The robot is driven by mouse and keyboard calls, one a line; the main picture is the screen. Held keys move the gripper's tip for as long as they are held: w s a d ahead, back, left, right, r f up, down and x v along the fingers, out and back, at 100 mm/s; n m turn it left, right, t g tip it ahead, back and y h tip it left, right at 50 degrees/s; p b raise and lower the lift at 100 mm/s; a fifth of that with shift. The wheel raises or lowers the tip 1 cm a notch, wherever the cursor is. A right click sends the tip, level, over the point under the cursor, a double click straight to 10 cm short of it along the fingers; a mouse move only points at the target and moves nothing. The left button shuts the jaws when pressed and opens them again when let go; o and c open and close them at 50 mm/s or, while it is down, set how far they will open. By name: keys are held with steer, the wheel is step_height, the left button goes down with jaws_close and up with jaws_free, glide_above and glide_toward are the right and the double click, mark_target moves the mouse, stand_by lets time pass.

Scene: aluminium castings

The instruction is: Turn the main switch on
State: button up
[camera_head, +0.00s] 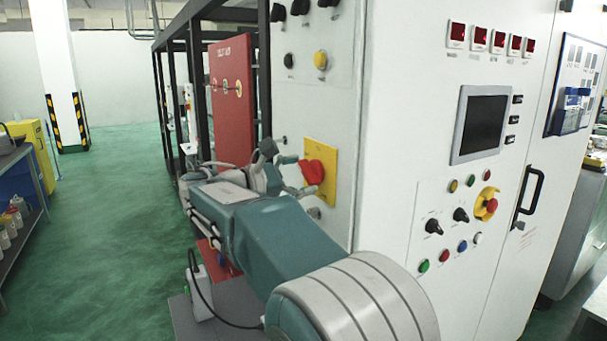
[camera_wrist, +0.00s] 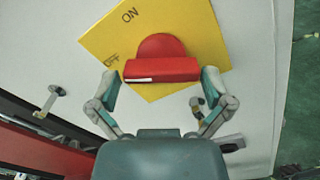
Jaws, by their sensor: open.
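The main switch is a red rotary handle (camera_head: 312,171) on a yellow plate (camera_head: 328,160) on the white cabinet's side. In the wrist view the red handle (camera_wrist: 162,69) lies crosswise, with a white mark on its left end, on the side of the OFF label (camera_wrist: 112,60). The ON label (camera_wrist: 130,14) is higher on the yellow plate (camera_wrist: 205,35). My gripper (camera_wrist: 160,84) is open, with one finger near each end of the handle. I cannot tell whether they touch it. In the head view my gripper (camera_head: 279,158) is just left of the handle.
The white cabinet's front carries a dark screen (camera_head: 483,124), several small buttons and a red emergency button (camera_head: 490,205). Black knobs and a yellow button (camera_head: 320,60) sit above the switch. A red panel (camera_head: 232,100) stands behind my arm. Green floor (camera_head: 110,220) is open at left.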

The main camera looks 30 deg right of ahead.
steer(key=shift+d, duration=0.65)
steer(key=c, duration=0.8)
steer(key=shift+a+m, duration=0.1)
steer(key=shift+m, duration=0.2)
steer(key=m, duration=1.1)
steer(key=shift+f, duration=0.2)
steer(key=shift+m, duration=0.3)
